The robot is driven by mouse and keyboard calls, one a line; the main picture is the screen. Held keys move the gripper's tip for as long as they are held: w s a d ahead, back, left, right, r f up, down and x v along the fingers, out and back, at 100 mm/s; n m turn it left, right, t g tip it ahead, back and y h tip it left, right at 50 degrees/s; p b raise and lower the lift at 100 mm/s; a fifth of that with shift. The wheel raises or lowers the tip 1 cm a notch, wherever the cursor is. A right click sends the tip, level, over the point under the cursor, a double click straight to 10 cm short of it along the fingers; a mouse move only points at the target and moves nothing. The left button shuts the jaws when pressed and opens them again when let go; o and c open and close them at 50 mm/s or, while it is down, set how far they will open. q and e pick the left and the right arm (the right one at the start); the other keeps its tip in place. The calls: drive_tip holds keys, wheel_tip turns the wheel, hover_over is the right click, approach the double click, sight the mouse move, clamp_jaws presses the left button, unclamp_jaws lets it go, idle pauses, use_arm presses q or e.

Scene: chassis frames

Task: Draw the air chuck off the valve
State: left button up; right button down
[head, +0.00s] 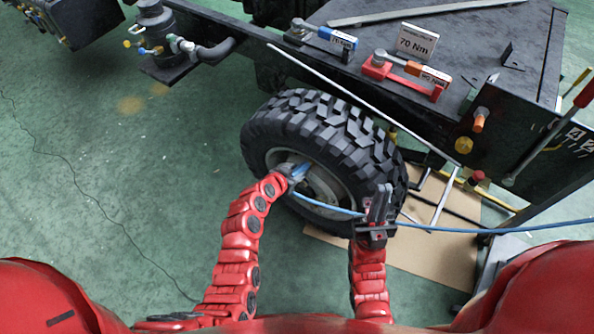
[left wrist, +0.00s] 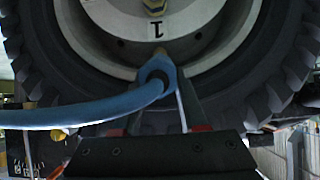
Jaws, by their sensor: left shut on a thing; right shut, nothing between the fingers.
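The air chuck (left wrist: 158,76) is a blue fitting on a blue hose (left wrist: 70,115). It sits at the lower rim of the wheel in the left wrist view, with a brass-coloured tip pointing at the rim. Whether it still touches the valve cannot be told, as the valve is hidden behind it. My left gripper (head: 293,172) is shut on the air chuck in front of the wheel (head: 325,185); its fingers also show in the left wrist view (left wrist: 160,115). My right gripper (head: 379,205) is shut and empty, upright in front of the tyre (head: 310,125), close to the hose.
A dark chassis frame (head: 480,60) stands above the wheel, with torque wrenches and a "70 Nm" sign (head: 416,42). Cardboard (head: 440,255) lies under the wheel.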

sight(295, 172)
use_arm(q)
clamp_jaws()
drive_tip(key=shift+s, duration=0.1)
drive_tip(key=shift+s+a+r, duration=0.15)
drive_tip(key=shift+s+a, duration=0.05)
drive_tip(key=shift+s, duration=0.05)
drive_tip(key=shift+s+a+r, duration=0.35)
drive_tip(key=shift+r, duration=0.2)
drive_tip(key=shift+p+v, duration=0.3)
drive_tip(key=shift+v, duration=1.05)
drive_tip(key=shift+s, duration=0.1)
drive_tip(key=shift+v, duration=2.95)
